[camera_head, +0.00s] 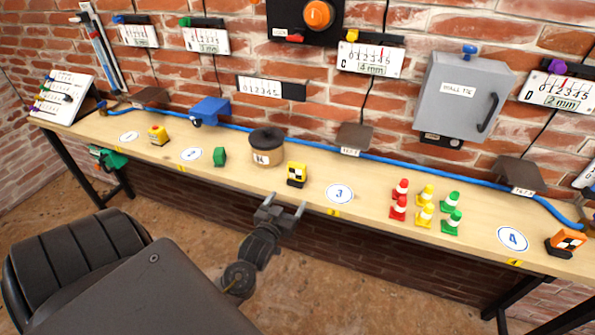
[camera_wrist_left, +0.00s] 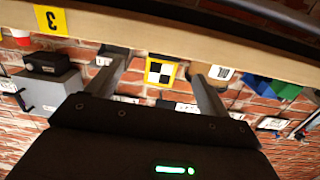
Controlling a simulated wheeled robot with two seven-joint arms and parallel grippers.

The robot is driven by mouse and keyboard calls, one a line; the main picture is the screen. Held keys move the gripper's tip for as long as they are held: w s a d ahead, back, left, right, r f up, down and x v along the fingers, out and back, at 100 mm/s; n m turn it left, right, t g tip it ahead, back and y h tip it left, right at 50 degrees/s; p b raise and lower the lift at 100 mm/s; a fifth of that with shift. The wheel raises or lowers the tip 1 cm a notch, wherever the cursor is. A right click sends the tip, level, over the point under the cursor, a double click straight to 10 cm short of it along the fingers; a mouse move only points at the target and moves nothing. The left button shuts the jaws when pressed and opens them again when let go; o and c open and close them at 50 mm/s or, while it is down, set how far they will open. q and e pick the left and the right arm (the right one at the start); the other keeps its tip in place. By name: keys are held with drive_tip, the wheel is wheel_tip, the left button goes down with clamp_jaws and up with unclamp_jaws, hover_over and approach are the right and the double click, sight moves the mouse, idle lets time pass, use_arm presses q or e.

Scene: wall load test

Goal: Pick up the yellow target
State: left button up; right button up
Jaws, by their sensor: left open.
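The yellow target (camera_head: 297,173) is a small yellow block with a black-and-white checker face. It stands upright on the wooden bench near its front edge, just right of the dark-lidded pot. My left gripper (camera_head: 287,203) is open and empty, in front of the bench edge and just short of the target. In the left wrist view, which looks upside down, the target (camera_wrist_left: 160,72) shows between the two open fingers, apart from both. My right gripper is in neither view.
The pot (camera_head: 267,150) stands left of the target. A disc marked 3 (camera_head: 340,194) lies to its right, then several red, yellow and green cones (camera_head: 425,208). A green block (camera_head: 219,157) is farther left. A blue hose (camera_head: 390,163) runs along the back.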

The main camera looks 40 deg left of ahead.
use_arm(q)
drive_tip(key=t, duration=0.1)
approach(295, 171)
drive_tip(key=x, duration=0.2)
drive_tip(key=p+x, duration=0.1)
drive_tip(key=x, duration=0.2)
drive_tip(key=shift+w+d+r, duration=0.15)
drive_tip(key=shift+w, duration=0.5)
drive_tip(key=p+x, duration=0.1)
drive_tip(key=x, duration=0.1)
drive_tip(key=p+x, duration=0.1)
drive_tip(key=x, duration=0.1)
drive_tip(key=shift+w+a, duration=0.25)
drive_tip(key=shift+a, duration=0.1)
drive_tip(key=shift+w+f, duration=0.2)
drive_tip(key=shift+w, duration=0.05)
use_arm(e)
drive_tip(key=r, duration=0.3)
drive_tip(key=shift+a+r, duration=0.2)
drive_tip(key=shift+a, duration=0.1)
use_arm(q)
drive_tip(key=shift+c, duration=0.3)
drive_tip(key=c, duration=1.1)
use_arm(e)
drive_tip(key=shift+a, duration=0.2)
